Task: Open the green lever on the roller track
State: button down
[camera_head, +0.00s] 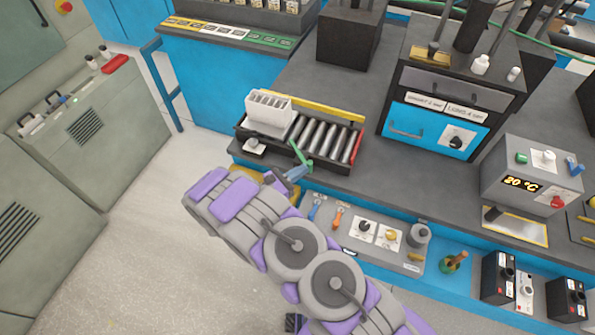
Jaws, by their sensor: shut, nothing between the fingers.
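The roller track (322,141) is a dark tray of grey metal rollers on the dark bench top, with a yellow strip along its back and a red right end. The green lever (300,154) stands at the track's front edge, tilted up to the left. My gripper (287,175) is at the end of my grey and purple arm, just below and in front of the lever. Its fingers are small here and look shut and empty. I cannot tell whether they touch the lever. A white ribbed battery case (268,113) sits at the track's left end.
A black and blue oven-like unit (436,125) stands to the right on the bench, and a grey temperature box (530,172) reads 20 °C. A panel of knobs and small levers (362,232) lies below the track. Grey floor (150,235) is clear at left.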

jog(key=shift+d+n+t+y, duration=0.25)
jog(key=shift+n+t+y, duration=0.05)
jog(key=shift+t, duration=0.1)
jog(key=d+n+t+y+b, duration=0.1)
jog(key=y, duration=0.1)
jog(key=d+n+t+y, duration=0.2)
jog(key=shift+w+b, duration=0.35)
jog(key=shift+d, duration=0.15)
dwell(0.6)
dwell(0.4)
jog(key=s+d+p+v, duration=0.1)
jog(key=p+v, duration=0.2)
jog(key=v, duration=1)
jog(key=shift+s+f, duration=0.25)
